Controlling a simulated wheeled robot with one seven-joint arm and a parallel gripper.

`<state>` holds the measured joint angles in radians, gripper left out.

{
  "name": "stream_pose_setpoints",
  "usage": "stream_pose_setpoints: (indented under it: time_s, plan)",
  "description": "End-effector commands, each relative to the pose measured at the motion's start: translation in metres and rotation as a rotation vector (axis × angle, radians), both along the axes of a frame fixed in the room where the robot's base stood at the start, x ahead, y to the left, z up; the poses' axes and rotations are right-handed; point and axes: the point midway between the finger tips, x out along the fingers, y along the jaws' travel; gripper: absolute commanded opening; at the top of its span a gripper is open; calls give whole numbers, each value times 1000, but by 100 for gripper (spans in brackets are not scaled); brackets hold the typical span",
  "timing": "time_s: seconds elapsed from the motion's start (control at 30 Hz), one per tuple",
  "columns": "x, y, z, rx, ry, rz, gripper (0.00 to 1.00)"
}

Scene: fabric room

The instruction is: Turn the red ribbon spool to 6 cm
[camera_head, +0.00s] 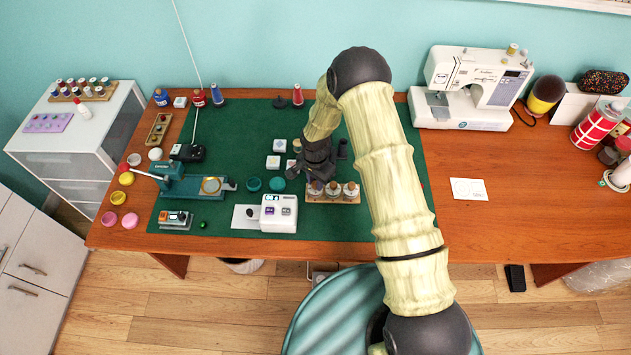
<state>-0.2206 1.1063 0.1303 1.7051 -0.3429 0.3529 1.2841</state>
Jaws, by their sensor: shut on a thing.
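My gripper (317,172) is over the middle of the green mat, pointing down at the back of a small wooden rack (333,200). The rack holds a row of three small round-topped pieces, pale with brownish tops. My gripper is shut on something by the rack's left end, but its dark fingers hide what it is. I cannot pick out the red ribbon spool for certain. A red cone-shaped spool (298,96) stands at the mat's back edge, apart from my gripper. Another red spool (199,98) stands at the back left. No centimetre scale is readable.
The green mat (235,130) lies on a wooden table (490,220). A white-and-purple device (279,212) stands left of the rack. A teal tool (185,183) is at the left. A sewing machine (474,88) stands at the back right. The front right tabletop is mostly clear.

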Motion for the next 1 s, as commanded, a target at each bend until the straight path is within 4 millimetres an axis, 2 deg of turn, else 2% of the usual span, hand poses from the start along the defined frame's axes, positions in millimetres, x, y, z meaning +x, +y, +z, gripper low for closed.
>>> stream_pose_setpoints:
  time_s: [1.0]
  plan:
    - [0,0,-1,1,-1,921,0]
